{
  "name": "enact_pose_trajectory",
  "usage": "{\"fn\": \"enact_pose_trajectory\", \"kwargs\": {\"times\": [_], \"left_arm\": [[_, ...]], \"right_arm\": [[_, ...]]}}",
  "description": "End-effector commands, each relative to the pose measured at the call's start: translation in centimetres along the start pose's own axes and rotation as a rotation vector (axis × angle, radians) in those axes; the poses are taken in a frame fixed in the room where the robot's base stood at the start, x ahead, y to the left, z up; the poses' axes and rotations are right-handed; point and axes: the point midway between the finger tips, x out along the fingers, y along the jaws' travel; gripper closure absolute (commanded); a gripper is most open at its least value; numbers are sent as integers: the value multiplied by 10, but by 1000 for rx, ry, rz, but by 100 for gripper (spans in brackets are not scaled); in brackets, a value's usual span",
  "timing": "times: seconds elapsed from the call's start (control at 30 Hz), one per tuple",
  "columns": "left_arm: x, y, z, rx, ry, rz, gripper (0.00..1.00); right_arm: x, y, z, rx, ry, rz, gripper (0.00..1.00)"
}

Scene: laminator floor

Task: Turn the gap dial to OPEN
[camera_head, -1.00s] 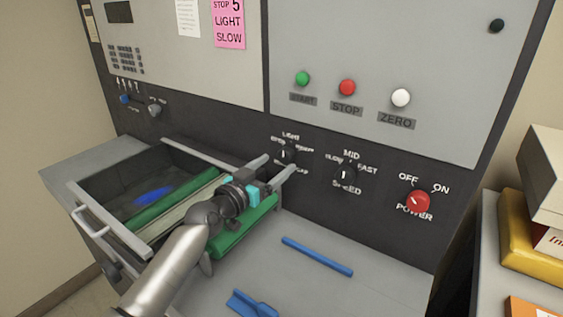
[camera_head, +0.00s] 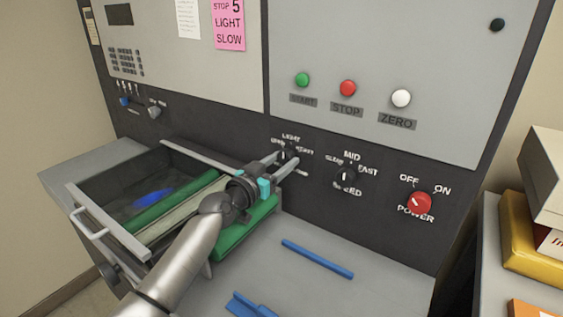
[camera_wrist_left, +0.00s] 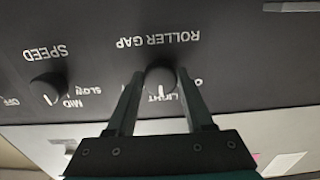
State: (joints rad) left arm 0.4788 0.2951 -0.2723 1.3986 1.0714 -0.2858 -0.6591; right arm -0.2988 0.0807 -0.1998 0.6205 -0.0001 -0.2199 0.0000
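The gap dial (camera_head: 284,153) is a small black knob on the dark panel, labelled ROLLER GAP in the wrist view. There the dial (camera_wrist_left: 160,79) shows upside down, its white pointer line toward LIGHT. My left gripper (camera_head: 287,157) reaches in at the panel, its fingers partly covering the dial and its labels. In the wrist view the left gripper (camera_wrist_left: 160,74) has one finger on each side of the dial, close to it. The fingers look apart, with no clear grip on the knob. My right gripper is not in view.
The black SPEED dial (camera_head: 347,176) and red POWER dial (camera_head: 419,203) sit to the right. START (camera_head: 303,79), STOP (camera_head: 347,88) and ZERO (camera_head: 401,98) buttons are above. Green rollers (camera_head: 160,212) lie below my arm. A blue bar (camera_head: 317,258) lies on the grey surface.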

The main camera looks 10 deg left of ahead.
Motion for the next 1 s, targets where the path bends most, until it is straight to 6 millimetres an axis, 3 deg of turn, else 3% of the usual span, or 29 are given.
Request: {"fn": "enact_pose_trajectory", "kwargs": {"times": [0.07,0.43,0.77,1.0], "left_arm": [[0,0,0,0,-1,0,60],[0,0,0,0,-1,1,100],[0,0,1,-39,-1,1,100],[0,1,1,-177,-1,0,100]], "right_arm": [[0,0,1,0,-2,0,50],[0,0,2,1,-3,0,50],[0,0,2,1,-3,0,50],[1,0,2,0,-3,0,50]]}}
